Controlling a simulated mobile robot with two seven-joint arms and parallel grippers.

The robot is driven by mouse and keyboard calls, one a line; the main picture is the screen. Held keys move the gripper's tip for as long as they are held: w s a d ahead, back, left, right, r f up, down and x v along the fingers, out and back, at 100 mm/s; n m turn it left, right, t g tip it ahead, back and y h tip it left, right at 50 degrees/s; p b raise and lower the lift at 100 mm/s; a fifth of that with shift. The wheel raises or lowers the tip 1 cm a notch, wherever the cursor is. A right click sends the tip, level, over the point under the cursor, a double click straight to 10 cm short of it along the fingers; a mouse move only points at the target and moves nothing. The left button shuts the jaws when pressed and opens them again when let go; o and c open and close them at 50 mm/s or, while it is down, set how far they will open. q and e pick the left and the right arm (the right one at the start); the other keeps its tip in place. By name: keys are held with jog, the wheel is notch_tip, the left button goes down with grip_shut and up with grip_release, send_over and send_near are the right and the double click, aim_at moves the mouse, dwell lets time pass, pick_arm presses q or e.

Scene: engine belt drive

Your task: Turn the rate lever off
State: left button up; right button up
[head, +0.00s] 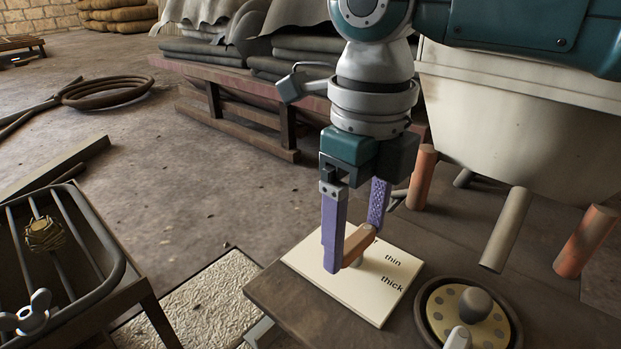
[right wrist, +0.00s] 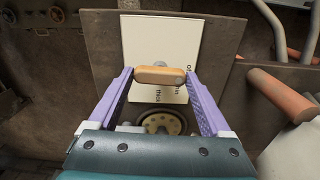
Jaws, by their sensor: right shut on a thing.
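The rate lever is a tan-orange bar (head: 357,246) on a cream plate (head: 316,262) marked "thin" and "thick" in the head view. My right gripper (head: 354,243) reaches down from above, and its two purple fingers are shut on the lever. In the right wrist view the lever (right wrist: 159,75) lies crosswise between the fingertips of the right gripper (right wrist: 160,74), one at each end. Part of another word shows on the plate there, partly covered by the lever. In the head view the fingers hide part of the lever. My left gripper is not in view.
A round dial with a dark knob (head: 476,301) sits right of the plate on the brown board (head: 270,300). Orange posts (head: 585,240) and a pale tub (head: 510,110) stand at the right. A barred metal frame (head: 118,262) is at the left.

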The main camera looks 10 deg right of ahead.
aim_at(355, 238)
jog(key=shift+r+n, duration=0.1)
jog(key=shift+n, duration=0.2)
dwell(0.4)
jog(key=o, duration=1.2)
jog(key=shift+c, duration=0.2)
notch_tip(355, 238, up, 10)
